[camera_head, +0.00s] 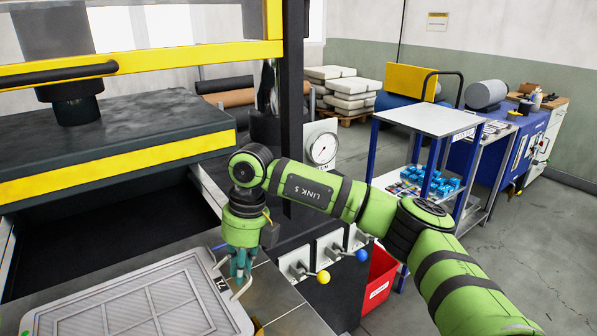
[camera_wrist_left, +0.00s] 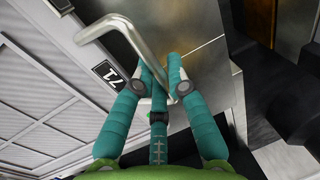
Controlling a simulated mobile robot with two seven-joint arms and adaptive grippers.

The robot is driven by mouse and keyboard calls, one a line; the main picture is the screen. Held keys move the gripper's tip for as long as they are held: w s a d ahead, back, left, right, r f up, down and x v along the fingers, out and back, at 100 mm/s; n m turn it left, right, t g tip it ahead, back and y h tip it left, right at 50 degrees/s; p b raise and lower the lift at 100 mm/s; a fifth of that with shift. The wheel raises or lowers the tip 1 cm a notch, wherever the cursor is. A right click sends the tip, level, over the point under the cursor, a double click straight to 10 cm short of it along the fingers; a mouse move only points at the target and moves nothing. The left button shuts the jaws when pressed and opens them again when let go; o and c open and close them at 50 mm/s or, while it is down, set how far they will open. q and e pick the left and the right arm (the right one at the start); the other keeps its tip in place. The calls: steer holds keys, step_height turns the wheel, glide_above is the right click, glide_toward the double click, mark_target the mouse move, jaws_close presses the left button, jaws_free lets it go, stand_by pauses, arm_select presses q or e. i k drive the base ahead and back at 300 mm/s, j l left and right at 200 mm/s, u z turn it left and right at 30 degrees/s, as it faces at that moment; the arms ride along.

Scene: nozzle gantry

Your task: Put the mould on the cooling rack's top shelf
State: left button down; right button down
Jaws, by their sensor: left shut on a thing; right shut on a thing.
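The mould (camera_head: 135,306) is a flat, light grey ribbed panel with a dark number label. It lies at the bottom left of the head view, in front of the dark press opening. My right gripper (camera_head: 240,278) has teal fingers shut on the bent metal handle at the mould's right edge. My left gripper (camera_wrist_left: 172,82) shows only in the left wrist view, its teal fingers shut on a bent metal handle beside the mould (camera_wrist_left: 45,95). The likely cooling rack (camera_head: 428,120) has blue posts and a bare grey top shelf. It stands at the right, beyond my right arm.
The press's yellow-striped plate (camera_head: 115,167) overhangs behind the mould. A dark post (camera_head: 292,100) and a dial gauge (camera_head: 322,149) stand behind my right arm. Floor at right is clear.

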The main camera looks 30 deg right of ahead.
mark_target(431, 116)
steer(key=k+l, duration=0.15)
steer(key=l, duration=0.25)
steer(key=k+l, duration=0.1)
steer(key=l, duration=0.35)
steer(key=k+l, duration=0.15)
steer(key=l, duration=0.25)
steer(key=k+l, duration=0.15)
steer(key=l, duration=3.05)
steer(key=i+l, duration=0.1)
steer(key=l, duration=0.45)
steer(key=i+l, duration=0.1)
steer(key=l, duration=0.35)
steer(key=i+l, duration=0.1)
steer(key=l, duration=0.35)
steer(key=i+l, duration=0.1)
steer(key=l, duration=0.3)
steer(key=i+l, duration=0.1)
steer(key=l, duration=0.35)
steer(key=i+l, duration=0.1)
steer(key=l, duration=0.35)
steer(key=i+l, duration=0.15)
steer(key=i, duration=0.15)
steer(key=i+l, duration=0.2)
steer(key=i, duration=0.05)
